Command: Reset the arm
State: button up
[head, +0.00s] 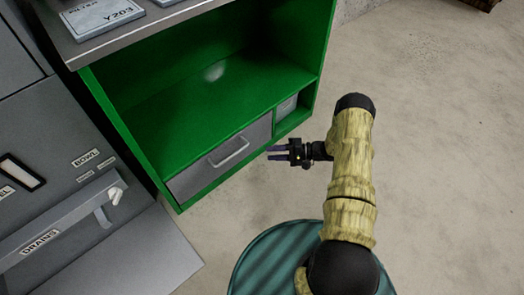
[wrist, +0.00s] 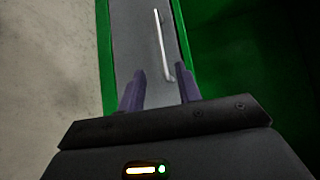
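My gripper (head: 276,153) is at the right front of a green cabinet, close to the grey drawer (head: 205,167) with its silver handle (head: 229,153). My arm bends up and over from my base to the right of the cabinet. In the wrist view, my gripper (wrist: 160,88) has its two purple fingers apart with nothing between them. The drawer front (wrist: 135,40) and the handle (wrist: 161,45) lie beyond the fingertips. The drawer looks closed. I see no blue cable.
The green cabinet (head: 215,95) has an open, empty shelf and a grey top holding a labelled plate (head: 100,15). A small grey panel (head: 286,107) sits right of the drawer. A grey unit with a handle (head: 75,215) stands at left. The concrete floor (head: 440,120) at right is clear.

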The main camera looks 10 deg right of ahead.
jog(key=shift+d, duration=0.4)
